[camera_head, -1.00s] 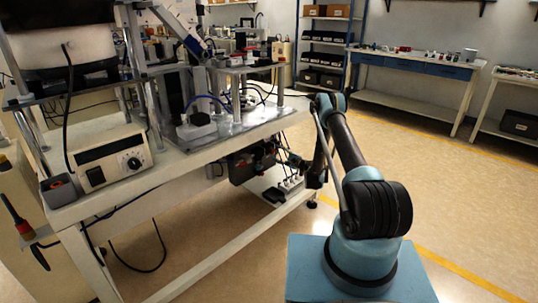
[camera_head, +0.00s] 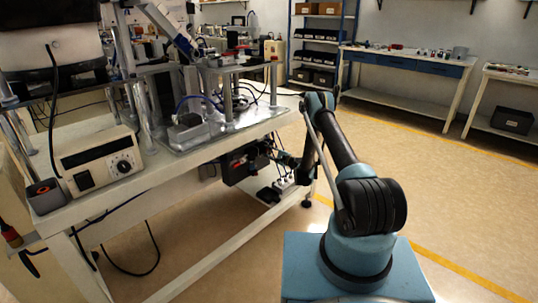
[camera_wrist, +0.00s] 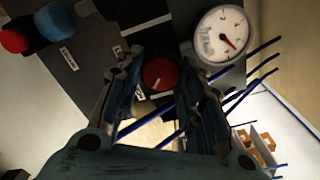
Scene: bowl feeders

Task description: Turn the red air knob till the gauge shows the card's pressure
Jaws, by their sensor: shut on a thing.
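The red air knob (camera_wrist: 160,74) shows in the wrist view between the two dark fingers of my gripper (camera_wrist: 163,90), which is shut on it. A white line marks the knob's face. The round white gauge (camera_wrist: 221,36) is just up and right of the knob; its red needle points down and right. Its scale is too small to read. I cannot make out a card with a pressure. In the head view my gripper (camera_head: 284,158) reaches under the bench to the dark air unit (camera_head: 240,166), and the knob is hidden.
Blue air tubes (camera_wrist: 245,98) run beside and behind the fingers. A second red knob on a blue part (camera_wrist: 15,40) sits at upper left. The bench (camera_head: 185,170) stands over the air unit, with a lower shelf beneath. Open floor (camera_head: 430,185) lies to the right.

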